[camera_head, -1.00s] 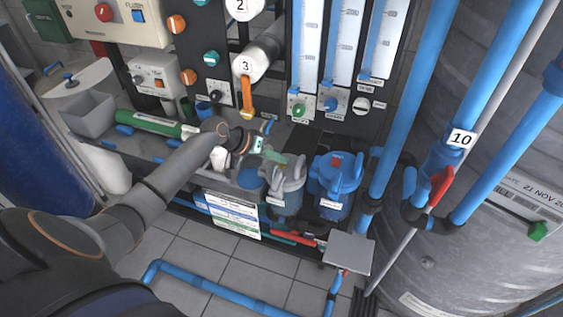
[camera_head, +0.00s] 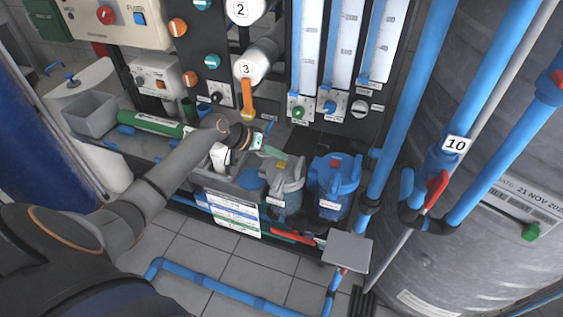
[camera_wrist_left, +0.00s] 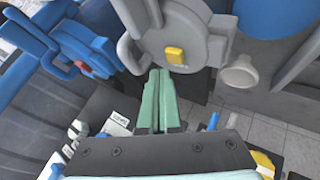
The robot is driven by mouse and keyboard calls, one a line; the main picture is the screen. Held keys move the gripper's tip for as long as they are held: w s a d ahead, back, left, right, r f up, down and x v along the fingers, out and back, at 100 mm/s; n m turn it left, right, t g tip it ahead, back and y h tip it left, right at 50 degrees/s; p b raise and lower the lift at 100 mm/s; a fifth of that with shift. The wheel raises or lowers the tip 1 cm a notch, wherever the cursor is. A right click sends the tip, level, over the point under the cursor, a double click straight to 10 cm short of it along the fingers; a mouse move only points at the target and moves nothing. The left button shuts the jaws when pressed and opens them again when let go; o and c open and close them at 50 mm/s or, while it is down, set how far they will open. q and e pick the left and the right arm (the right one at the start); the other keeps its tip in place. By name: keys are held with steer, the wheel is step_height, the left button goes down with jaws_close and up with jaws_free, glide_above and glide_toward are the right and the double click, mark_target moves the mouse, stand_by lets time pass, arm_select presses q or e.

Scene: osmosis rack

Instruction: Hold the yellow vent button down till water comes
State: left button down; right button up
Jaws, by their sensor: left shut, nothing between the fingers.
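The yellow vent button (camera_head: 281,165) is on top of a grey filter housing (camera_head: 286,187). In the left wrist view the button (camera_wrist_left: 175,55) stands on the round grey cap (camera_wrist_left: 190,25). My left gripper (camera_head: 276,153) is shut and empty, its green fingers together. In the left wrist view the fingertips (camera_wrist_left: 160,75) are close to the button, at the cap's edge. The button's face is uncovered there, and I see no finger resting on it. Whether the tips touch the cap is not clear. No water shows at the button. My right gripper is out of view.
A blue filter housing (camera_head: 333,185) with a red button stands right beside the grey one. Blue pipes (camera_head: 405,100) and a large grey tank (camera_head: 490,240) are at the right. An orange-handled valve (camera_head: 248,95) hangs behind. A grey plate (camera_head: 347,252) juts out in front.

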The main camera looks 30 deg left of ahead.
mark_target(278, 165)
arm_select(q)
step_height(278, 165, up, 5)
steer(key=p, duration=0.4)
steer(key=shift+f, duration=0.1)
stand_by(0.3)
